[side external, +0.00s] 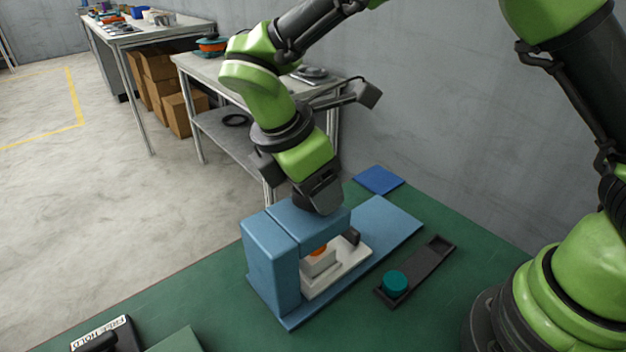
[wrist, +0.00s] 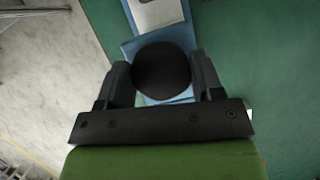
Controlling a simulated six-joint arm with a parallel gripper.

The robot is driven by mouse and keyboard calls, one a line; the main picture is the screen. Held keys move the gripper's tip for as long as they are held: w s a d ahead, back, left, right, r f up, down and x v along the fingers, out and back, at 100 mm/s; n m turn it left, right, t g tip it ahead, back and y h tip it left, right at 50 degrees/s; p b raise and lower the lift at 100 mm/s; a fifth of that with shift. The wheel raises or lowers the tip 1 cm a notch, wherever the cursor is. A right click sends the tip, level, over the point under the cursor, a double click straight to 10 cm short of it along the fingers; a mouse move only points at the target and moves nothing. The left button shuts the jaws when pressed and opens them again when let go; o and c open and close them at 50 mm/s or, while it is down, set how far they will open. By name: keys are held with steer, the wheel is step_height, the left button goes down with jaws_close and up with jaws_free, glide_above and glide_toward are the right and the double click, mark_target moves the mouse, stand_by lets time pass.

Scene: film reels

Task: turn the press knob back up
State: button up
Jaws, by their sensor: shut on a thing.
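The blue press (side external: 270,255) stands on the green table, its arm reaching over a pale block. The press knob (wrist: 162,72) is round and black, seen from above between my fingers in the wrist view. My gripper (side external: 322,198) points down at the top of the press and is shut on the knob. In the side view the fingers and knob merge into one dark shape, so the knob's turn cannot be read. Under the press arm, a pale block (side external: 320,264) with an orange piece on top sits on a white plate.
A black tray (side external: 430,262) holding a teal puck (side external: 395,283) lies right of the press. A blue pad (side external: 378,180) lies behind. A black labelled device (side external: 105,338) is at the front left. Bare green table lies between.

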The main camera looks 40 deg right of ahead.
steer(key=o, duration=0.9)
steer(key=shift+v, duration=4.95)
steer(key=s+d+r+m+t+y, duration=0.1)
steer(key=s+d+r+m+y, duration=0.15)
steer(key=d+r+m, duration=0.3)
steer(key=s+d+m+t+y, duration=0.1)
steer(key=s+d+m+t, duration=0.1)
steer(key=s+d+m, duration=0.1)
steer(key=s+d+m+t+y, duration=0.1)
steer(key=s+d+m+t, duration=0.1)
steer(key=s+m, duration=0.4)
steer(key=s+d+m+t+y, duration=0.2)
steer(key=s+d+m, duration=0.1)
steer(key=m, duration=0.3)
steer(key=shift+s+d+t, duration=0.3)
steer(key=shift+s+t, duration=0.1)
steer(key=shift+s, duration=0.45)
